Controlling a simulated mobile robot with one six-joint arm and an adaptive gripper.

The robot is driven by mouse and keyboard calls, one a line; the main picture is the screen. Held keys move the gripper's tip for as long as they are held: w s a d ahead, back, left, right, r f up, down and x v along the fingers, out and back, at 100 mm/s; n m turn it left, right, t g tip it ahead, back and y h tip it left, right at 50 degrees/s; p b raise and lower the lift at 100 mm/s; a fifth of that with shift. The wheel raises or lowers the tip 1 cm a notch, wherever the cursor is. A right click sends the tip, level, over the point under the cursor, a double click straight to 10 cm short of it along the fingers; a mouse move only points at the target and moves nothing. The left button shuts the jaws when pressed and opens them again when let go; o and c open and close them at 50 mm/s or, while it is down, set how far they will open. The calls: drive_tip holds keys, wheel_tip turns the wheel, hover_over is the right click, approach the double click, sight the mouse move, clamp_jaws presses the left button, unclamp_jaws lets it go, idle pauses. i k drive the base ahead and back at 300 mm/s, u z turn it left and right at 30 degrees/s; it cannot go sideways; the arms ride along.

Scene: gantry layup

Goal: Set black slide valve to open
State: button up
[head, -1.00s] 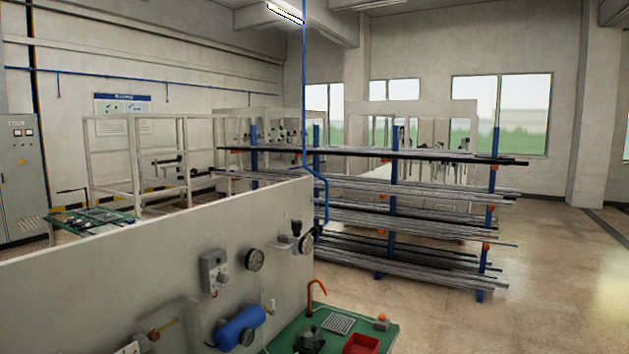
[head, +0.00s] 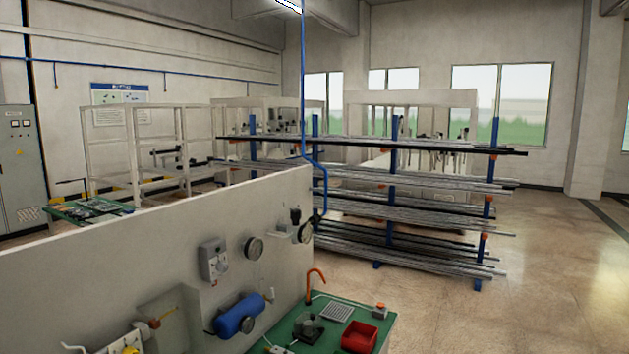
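A pale upright panel (head: 90,255) fills the lower left of the head view, with fittings mounted on its face. A small black fitting (head: 295,215) sits near its right end, beside a round gauge (head: 306,233) and the blue pipe. I cannot tell whether this is the black slide valve, or how its slide is set. My gripper is not in view.
The panel also carries a grey box (head: 213,261), a gauge (head: 253,248) and a blue cylinder (head: 238,315). A green bench (head: 318,308) with a red bin (head: 359,337) adjoins it. A bar rack (head: 390,210) stands behind; the right floor is clear.

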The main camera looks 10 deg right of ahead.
sight(316, 218)
drive_tip(key=k, duration=1.3)
drive_tip(key=z, duration=0.35)
drive_tip(key=i, duration=0.65)
drive_tip(key=z, duration=0.75)
drive_tip(key=i, duration=1.5)
drive_tip(key=u, duration=0.55)
drive_tip(key=i, duration=0.6)
drive_tip(key=u, duration=0.5)
